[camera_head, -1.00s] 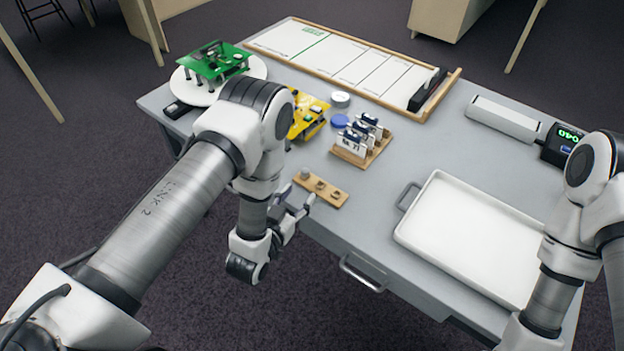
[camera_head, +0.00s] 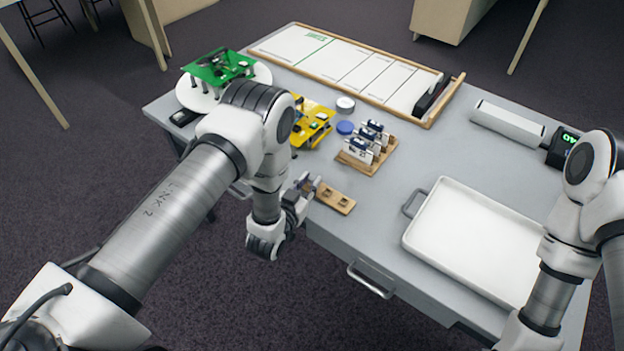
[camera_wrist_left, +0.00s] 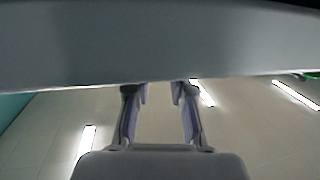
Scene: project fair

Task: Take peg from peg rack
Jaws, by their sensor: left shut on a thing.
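The peg rack (camera_head: 335,198) is a small wooden strip at the front edge of the table. Two short pegs show on it, a middle one (camera_head: 325,191) and a right one (camera_head: 344,202). My left gripper (camera_head: 305,184) is at the rack's left end and is shut on the left peg, which the fingers mostly hide. In the left wrist view the two fingers (camera_wrist_left: 158,92) point up at a grey surface that hides their tips, and no peg shows there. My right arm is at the right; its gripper is out of view.
A wooden holder (camera_head: 352,163) with upright cards stands behind the rack. A yellow board (camera_head: 314,125), a blue disc (camera_head: 345,128) and a green board (camera_head: 219,66) are farther back. A white tray (camera_head: 470,240) lies to the right. A drawer handle (camera_head: 371,280) sticks out in front.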

